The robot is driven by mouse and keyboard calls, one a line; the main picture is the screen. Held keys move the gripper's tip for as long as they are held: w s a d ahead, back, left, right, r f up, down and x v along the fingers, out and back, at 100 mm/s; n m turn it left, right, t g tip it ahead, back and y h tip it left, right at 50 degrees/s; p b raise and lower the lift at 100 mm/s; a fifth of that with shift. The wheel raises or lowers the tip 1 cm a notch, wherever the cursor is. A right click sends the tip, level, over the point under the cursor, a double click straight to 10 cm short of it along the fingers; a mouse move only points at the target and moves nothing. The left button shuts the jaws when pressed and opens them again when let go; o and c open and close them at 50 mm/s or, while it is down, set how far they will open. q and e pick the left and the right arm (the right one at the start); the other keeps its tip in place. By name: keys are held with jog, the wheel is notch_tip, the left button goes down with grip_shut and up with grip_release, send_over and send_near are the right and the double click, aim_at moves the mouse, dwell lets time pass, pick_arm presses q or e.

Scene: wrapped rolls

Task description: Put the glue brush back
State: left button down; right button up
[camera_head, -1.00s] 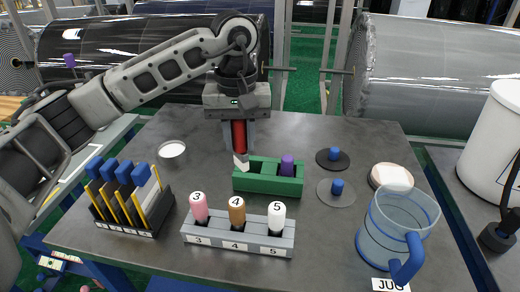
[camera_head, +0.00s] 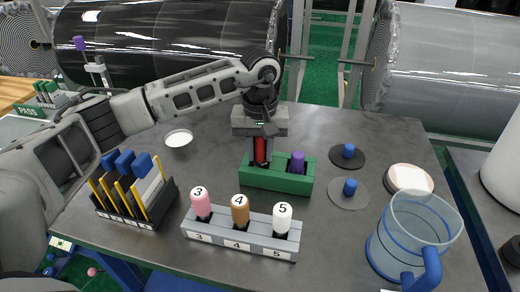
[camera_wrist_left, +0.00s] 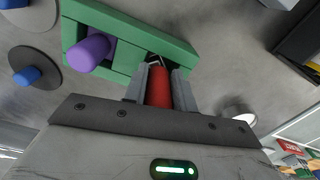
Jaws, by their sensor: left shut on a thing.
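The glue brush, with a red handle (camera_head: 261,150), is held upright in my left gripper (camera_head: 260,154). It also shows in the left wrist view as a red handle (camera_wrist_left: 159,88) between the two fingers. My left gripper is shut on it. The green two-slot holder (camera_head: 277,183) stands on the table below. The brush's lower end is at the holder's left slot as the head view shows it; how deep it reaches is hidden by the front wall. A purple-handled tool (camera_head: 297,162) stands in the right slot. My right gripper is not in view.
A grey rack (camera_head: 240,236) with numbered pink, brown and white pegs stands in front. A dark rack (camera_head: 150,200) with blue-topped tools is at left. Two discs with blue knobs (camera_head: 348,151) and a clear jug (camera_head: 415,235) are at right. A white dish (camera_head: 178,138) lies behind left.

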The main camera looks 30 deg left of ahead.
pick_arm(q)
jog(key=shift+f, duration=0.1)
jog(key=c, duration=1.1)
grip_release()
jog(key=shift+c, duration=0.2)
notch_tip(320, 180, up, 12)
jog(key=shift+r+b, duration=0.2)
jog(key=shift+b, duration=0.6)
jog(key=shift+f, duration=0.1)
